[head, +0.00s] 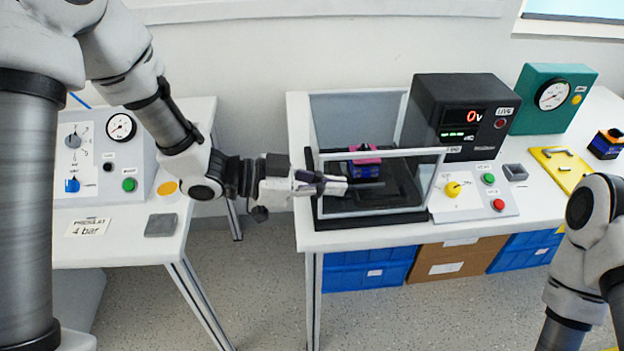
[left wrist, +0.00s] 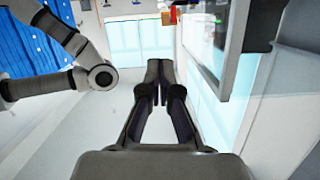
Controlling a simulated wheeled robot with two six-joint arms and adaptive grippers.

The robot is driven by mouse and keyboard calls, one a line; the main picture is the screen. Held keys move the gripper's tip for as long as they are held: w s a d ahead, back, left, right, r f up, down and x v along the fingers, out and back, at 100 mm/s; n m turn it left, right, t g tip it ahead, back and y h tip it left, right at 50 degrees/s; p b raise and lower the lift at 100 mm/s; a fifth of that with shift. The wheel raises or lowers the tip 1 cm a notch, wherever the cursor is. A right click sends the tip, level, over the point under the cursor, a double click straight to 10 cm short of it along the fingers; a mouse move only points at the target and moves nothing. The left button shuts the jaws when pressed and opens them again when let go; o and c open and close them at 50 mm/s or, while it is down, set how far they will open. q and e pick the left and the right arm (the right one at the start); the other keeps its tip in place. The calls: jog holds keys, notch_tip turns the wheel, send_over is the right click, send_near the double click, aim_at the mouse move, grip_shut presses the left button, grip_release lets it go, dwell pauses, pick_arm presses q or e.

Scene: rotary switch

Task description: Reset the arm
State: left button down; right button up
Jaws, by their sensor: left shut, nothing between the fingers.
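My left gripper (head: 345,186) is shut and empty in the head view, in front of the clear-walled enclosure (head: 385,152) on the right bench. Its closed fingers (left wrist: 160,85) also show in the left wrist view, with nothing between them. A blue block with a pink top (head: 365,162) sits inside the enclosure, partly hidden by the frame. A yellow rotary switch (head: 453,189) is on the white panel to the right of the enclosure. My right arm shows at the right edge of the head view, but its gripper is outside the picture.
A black meter box (head: 458,115) reads 0 V behind the panel. A teal gauge box (head: 553,98) stands to its right. A control panel with a gauge (head: 100,155) is on the left bench. Blue crates (head: 367,268) are under the right bench. Open floor separates the benches.

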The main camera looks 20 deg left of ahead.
pick_arm(q)
jog(key=s+a+f+n+g+y+p, duration=0.15)
jog(key=s+f+n+y, duration=0.35)
jog(key=f, duration=0.7)
jog(key=s+a+f+n+g+p, duration=0.1)
jog(key=s+f+n+g, duration=0.1)
jog(key=s+f, duration=0.75)
jog(key=s+a+f+n+g+y, duration=0.3)
jog(key=s+a+f+n+y, duration=0.4)
jog(key=a+f, duration=0.4)
jog(key=shift+s+a+f+n+y, duration=0.3)
jog(key=shift+s+a+y, duration=0.15)
jog(key=shift+s+y, duration=0.5)
